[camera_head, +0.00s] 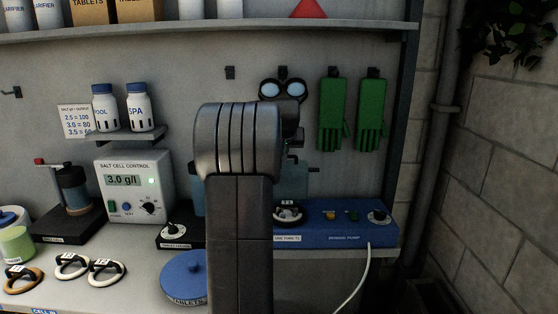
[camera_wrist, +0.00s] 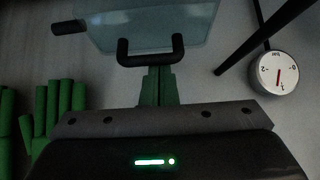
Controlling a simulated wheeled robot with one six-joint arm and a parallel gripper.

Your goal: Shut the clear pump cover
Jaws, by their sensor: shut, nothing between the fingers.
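The clear pump cover (camera_head: 293,180) is a pale blue see-through panel above the blue dosing pump base (camera_head: 345,236), mostly hidden behind my arm. It looks raised, but its exact angle is unclear. In the wrist view the cover (camera_wrist: 150,22) fills the top middle, with a black U-shaped handle (camera_wrist: 150,57) at its near edge. My gripper (camera_wrist: 157,72) has its green fingers together and empty, with the tips right at the handle; I cannot tell if they touch it. In the head view my arm hides the fingers.
Green gloves (camera_head: 340,112) and goggles (camera_head: 283,90) hang on the wall behind. A salt cell control box (camera_head: 135,185) stands left of my arm. A blue lid (camera_head: 184,277) lies at the front. A round gauge (camera_wrist: 277,73) shows right in the wrist view.

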